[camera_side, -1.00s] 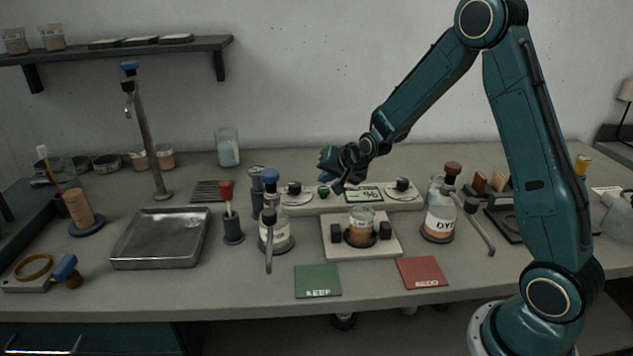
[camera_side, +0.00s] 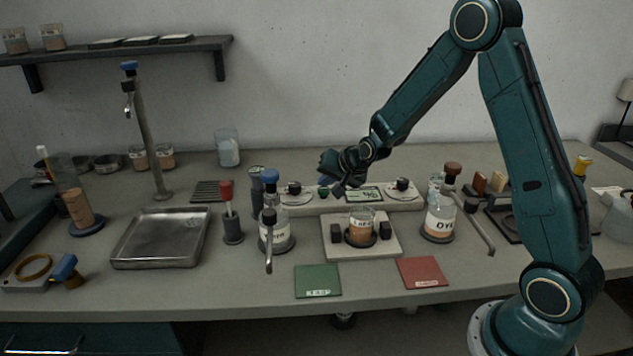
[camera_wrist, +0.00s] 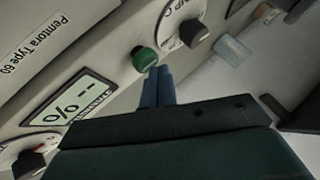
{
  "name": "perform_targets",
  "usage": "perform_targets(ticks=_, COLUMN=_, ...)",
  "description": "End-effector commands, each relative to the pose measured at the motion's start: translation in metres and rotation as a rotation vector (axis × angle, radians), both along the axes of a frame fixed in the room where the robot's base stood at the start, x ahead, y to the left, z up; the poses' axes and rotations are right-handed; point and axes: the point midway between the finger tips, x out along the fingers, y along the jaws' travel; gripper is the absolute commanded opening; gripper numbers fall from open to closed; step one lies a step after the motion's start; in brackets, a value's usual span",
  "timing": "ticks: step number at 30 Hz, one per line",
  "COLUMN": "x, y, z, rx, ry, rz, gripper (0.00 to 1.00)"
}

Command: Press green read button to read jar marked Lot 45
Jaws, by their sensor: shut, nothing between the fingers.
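The green button (camera_wrist: 145,58) is on the front of the pale instrument panel, between the display and a dial in the wrist view. In the side view the green button (camera_side: 323,192) shows just left of my fingertips. My gripper (camera_wrist: 160,72) is shut and empty, its blue fingertips close to the button; I cannot tell whether they touch it. My gripper (camera_side: 338,191) hangs in front of the panel in the side view. A jar of orange-brown material (camera_side: 360,229) stands on the pale plate below the panel; its label is too small to read surely.
The display (camera_wrist: 72,104) shows dashes and a percent sign. Black knobs (camera_wrist: 194,35) flank it. A bottle (camera_side: 275,233) stands left of the plate (camera_side: 366,252), another (camera_side: 440,218) right. Green (camera_side: 318,281) and red (camera_side: 422,271) mats lie in front.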

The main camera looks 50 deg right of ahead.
Motion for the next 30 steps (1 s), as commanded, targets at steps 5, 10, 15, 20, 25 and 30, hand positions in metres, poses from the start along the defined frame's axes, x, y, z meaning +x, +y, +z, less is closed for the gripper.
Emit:
perform_targets(ticks=5, x=-0.0001, y=0.0000, z=-0.0019, rx=0.000, ry=0.000, rz=0.000, gripper=0.00)
perform_targets(ticks=10, x=-0.0001, y=0.0001, z=-0.0034, rx=0.000, ry=0.000, rz=0.000, gripper=0.00)
perform_targets(ticks=15, x=-0.0001, y=0.0001, z=-0.0050, rx=0.001, ry=0.001, rz=0.001, gripper=0.00)
perform_targets(ticks=20, x=-0.0001, y=0.0001, z=-0.0065, rx=0.000, ry=0.001, rz=0.000, gripper=0.00)
perform_targets(ticks=25, x=-0.0002, y=0.0002, z=-0.0080, rx=0.000, ry=0.001, rz=0.000, gripper=0.00)
perform_targets(ticks=30, x=-0.0004, y=0.0001, z=-0.0096, rx=0.001, ry=0.002, rz=0.001, gripper=0.00)
